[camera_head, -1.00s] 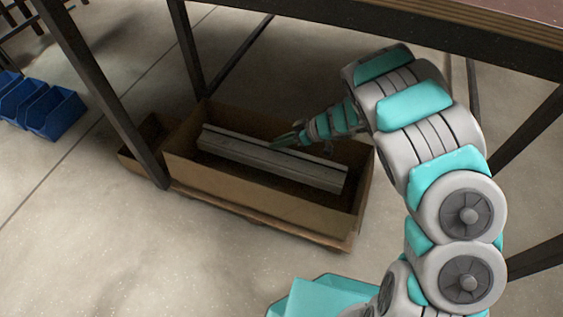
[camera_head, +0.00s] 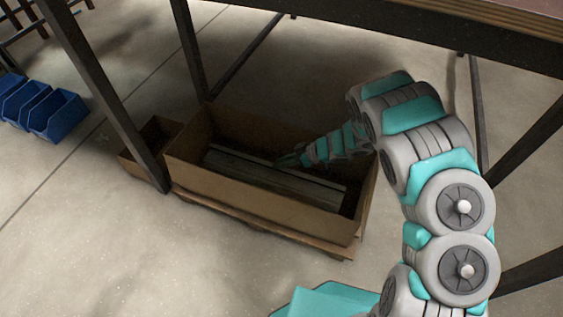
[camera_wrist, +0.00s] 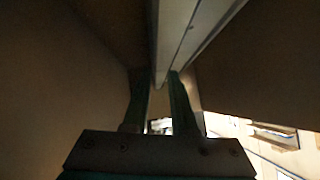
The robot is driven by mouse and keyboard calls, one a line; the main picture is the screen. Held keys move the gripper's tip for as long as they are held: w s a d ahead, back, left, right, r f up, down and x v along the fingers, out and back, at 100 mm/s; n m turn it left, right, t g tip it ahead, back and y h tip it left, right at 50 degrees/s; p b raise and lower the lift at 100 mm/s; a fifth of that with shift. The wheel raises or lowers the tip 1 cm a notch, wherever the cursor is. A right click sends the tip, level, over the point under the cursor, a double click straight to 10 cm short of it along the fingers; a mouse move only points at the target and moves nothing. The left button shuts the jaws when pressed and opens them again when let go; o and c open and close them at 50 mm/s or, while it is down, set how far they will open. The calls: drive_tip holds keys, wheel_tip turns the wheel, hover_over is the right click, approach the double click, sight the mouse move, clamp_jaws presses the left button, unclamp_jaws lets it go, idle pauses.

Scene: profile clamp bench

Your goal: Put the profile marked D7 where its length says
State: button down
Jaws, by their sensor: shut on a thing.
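A long grey metal profile (camera_head: 275,180) lies lengthwise inside an open cardboard box (camera_head: 255,205) under the bench, below the rim. My gripper (camera_head: 286,161) reaches into the box from the right and is shut on the profile near its middle. In the wrist view the profile (camera_wrist: 176,42) runs away from between my two fingers (camera_wrist: 160,82), with box walls on both sides. No mark such as D7 can be read on it. Whether the profile touches the box floor cannot be told.
The bench top (camera_head: 400,28) overhangs the box. A dark bench leg (camera_head: 105,100) stands close at its left front. A smaller cardboard box (camera_head: 150,142) sits left of it. Blue bins (camera_head: 57,115) are at the far left. The floor in front is clear.

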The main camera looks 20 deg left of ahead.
drive_tip(key=shift+f, duration=0.5)
drive_tip(key=c, duration=0.7)
unclamp_jaws()
drive_tip(key=shift+r, duration=0.25)
drive_tip(key=p+v, duration=0.1)
drive_tip(key=v, duration=1.1)
drive_tip(key=shift+r+p, duration=0.35)
